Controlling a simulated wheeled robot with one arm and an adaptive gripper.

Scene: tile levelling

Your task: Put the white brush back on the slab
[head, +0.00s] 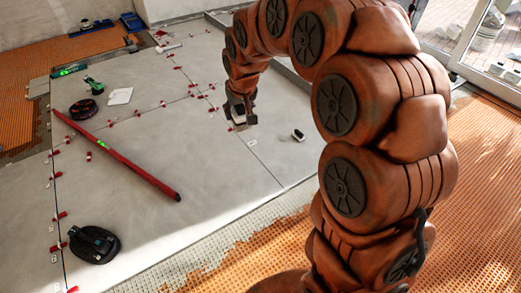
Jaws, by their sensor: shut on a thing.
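My gripper (240,114) hangs over the grey slab (225,165), at the end of my arm left of picture centre. It is shut on a small pale thing, the white brush (238,126), of which only a little shows at the fingertips. The fingers hide most of it, and I cannot tell whether it touches the slab. A small white and black object (298,135) lies on the slab to the right of my gripper.
A long red level (115,155) lies across the slabs at left. A black suction lifter (93,244) lies front left, a dark round tool (84,109) and white sheet (120,96) behind. Red clips line the joints. The slab around my gripper is mostly clear.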

